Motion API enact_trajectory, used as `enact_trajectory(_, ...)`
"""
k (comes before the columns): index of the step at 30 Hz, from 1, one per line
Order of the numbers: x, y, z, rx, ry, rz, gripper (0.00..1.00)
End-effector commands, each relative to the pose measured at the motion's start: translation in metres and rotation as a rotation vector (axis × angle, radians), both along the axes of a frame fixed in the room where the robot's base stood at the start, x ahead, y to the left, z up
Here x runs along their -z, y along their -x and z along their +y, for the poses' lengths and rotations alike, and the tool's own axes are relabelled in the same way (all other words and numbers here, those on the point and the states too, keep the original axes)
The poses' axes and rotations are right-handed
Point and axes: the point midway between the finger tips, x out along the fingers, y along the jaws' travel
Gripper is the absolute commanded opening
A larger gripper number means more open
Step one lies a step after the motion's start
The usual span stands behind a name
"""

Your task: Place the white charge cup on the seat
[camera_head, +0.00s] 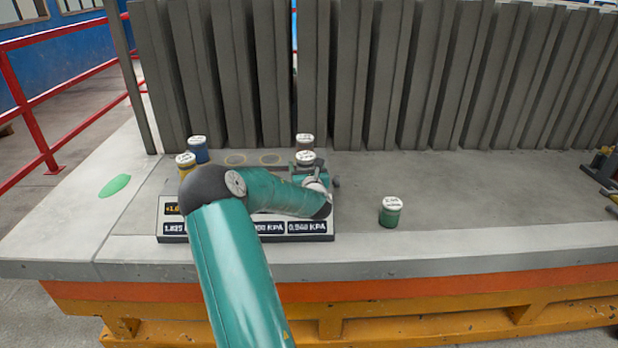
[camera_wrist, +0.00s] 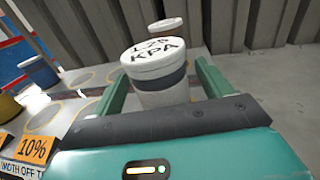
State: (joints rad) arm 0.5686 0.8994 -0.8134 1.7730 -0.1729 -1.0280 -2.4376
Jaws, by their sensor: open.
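The white charge cup (camera_wrist: 158,72), with a dark band and a lid marked in KPA, stands upright between the fingers of my gripper (camera_wrist: 163,78) in the wrist view. My gripper is open around it, one green finger on each side; I cannot tell whether either touches it. In the head view the cup's lid (camera_head: 306,157) shows just behind my gripper (camera_head: 309,176), which hides its lower part. Empty ring-marked seats (camera_head: 270,159) lie on the board to the left of the cup; rings also show in the wrist view (camera_wrist: 75,76).
A second pale-lidded cup (camera_head: 304,140) stands close behind the white one. A blue cup (camera_head: 198,152) and a yellow cup (camera_head: 186,162) stand at the board's left. A green cup (camera_head: 390,214) stands apart on the right. Grey upright panels (camera_head: 340,80) wall off the back.

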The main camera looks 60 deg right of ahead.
Motion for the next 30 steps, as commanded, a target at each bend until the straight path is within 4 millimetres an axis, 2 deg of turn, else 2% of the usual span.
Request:
enact_trajectory(15,0.002,0.056,0.083,0.000,-0.003,0.002,0.78)
enact_trajectory(21,0.001,0.065,0.095,0.001,-0.002,0.001,0.78)
enact_trajectory(30,0.001,0.063,0.097,0.004,-0.023,-0.021,0.78)
